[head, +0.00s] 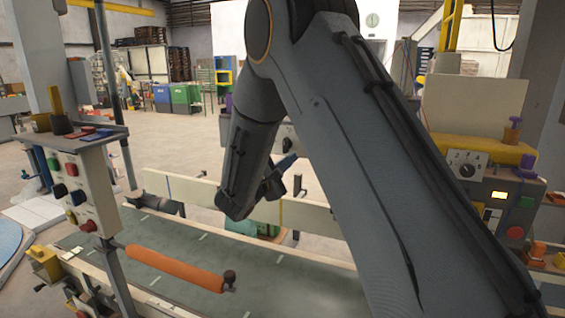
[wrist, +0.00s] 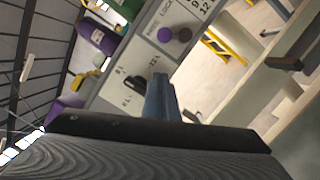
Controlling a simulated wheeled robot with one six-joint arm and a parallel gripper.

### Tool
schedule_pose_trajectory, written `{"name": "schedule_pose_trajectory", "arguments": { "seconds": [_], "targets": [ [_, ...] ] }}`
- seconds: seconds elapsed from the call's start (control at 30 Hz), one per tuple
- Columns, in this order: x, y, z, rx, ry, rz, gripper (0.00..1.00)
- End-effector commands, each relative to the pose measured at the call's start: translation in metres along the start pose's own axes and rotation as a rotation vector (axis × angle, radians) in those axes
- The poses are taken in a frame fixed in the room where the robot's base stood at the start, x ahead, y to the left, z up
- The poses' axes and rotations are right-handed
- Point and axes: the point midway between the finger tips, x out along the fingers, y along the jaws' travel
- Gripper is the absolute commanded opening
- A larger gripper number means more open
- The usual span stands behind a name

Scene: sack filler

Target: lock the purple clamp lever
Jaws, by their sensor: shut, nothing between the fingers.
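My gripper (wrist: 160,97) is shut and empty. Its blue-grey fingers point at a pale labelled panel (wrist: 137,60) in the wrist view. It also shows partly behind my arm in the head view (head: 284,168). In the head view a purple lever-like part (head: 527,164) is on the control box at right. I cannot tell which purple part is the clamp lever, or its lock state.
A conveyor belt (head: 190,262) runs below my arm, with an orange roller (head: 175,268) above it. A button box (head: 82,185) stands at left. A control box with a yellow top (head: 478,150) stands at right. A green sack-like item (head: 250,228) lies by the rail.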

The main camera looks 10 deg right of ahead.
Motion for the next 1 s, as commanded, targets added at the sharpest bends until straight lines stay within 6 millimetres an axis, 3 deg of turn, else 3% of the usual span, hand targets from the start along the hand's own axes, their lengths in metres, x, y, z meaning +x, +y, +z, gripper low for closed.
{"name": "schedule_pose_trajectory", "arguments": {
  "seconds": [0.1, 0.2, 0.43, 1.0],
  "targets": [
    [0.023, 0.001, 0.003, 0.000, -0.003, -0.001, 0.00],
    [0.023, 0.003, 0.020, 0.000, -0.001, 0.000, 0.00],
    [0.028, 0.001, 0.037, 0.000, 0.000, 0.001, 0.00],
    [0.027, 0.003, 0.034, 0.015, 0.006, 0.001, 0.00]
  ]
}}
